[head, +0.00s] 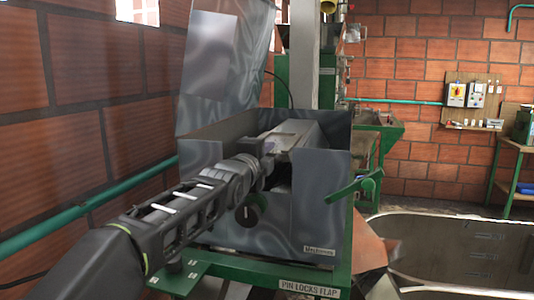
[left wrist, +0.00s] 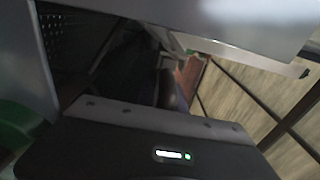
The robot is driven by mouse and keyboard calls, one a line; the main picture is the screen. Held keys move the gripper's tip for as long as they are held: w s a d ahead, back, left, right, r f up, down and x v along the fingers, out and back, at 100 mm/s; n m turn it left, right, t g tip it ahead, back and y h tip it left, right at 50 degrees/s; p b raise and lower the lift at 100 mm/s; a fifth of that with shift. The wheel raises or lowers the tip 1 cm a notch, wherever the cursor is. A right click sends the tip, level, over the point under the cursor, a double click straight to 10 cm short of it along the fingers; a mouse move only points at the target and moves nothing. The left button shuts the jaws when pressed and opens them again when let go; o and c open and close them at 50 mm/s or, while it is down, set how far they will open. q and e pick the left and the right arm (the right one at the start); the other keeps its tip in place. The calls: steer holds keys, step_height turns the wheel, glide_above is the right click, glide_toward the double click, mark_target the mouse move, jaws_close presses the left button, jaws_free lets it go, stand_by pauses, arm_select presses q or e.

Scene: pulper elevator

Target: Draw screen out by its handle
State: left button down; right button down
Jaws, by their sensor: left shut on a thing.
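The screen (head: 296,133) shows as a grey metal part lying in the open top of the grey machine housing (head: 318,210). My left gripper (head: 268,162) comes in over the housing's front and is shut at the screen's near end, where its handle is; the handle itself is hidden by the gripper. In the left wrist view, the dark gripper body fills the bottom, and a dark perforated surface (left wrist: 72,38) shows at upper left. The fingertips are not clear there. My right gripper is in neither view.
The housing's grey lid (head: 222,65) stands raised behind. A black knob (head: 250,211) sits on the front and a green lever (head: 352,188) sticks out at right. A brick wall (head: 90,100) with a green pipe (head: 75,212) is close on the left. A large metal tank (head: 470,245) stands at lower right.

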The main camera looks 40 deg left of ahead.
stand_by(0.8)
arm_select(q)
steer(key=shift+v, duration=0.9)
steer(key=shift+b+v, duration=0.8)
steer(key=shift+v, duration=1.3)
steer(key=shift+d, duration=0.15)
steer(key=shift+b+v, duration=1.1)
steer(key=shift+v, duration=1.85)
steer(key=shift+d, duration=0.15)
steer(key=c, duration=1.3)
jaws_free()
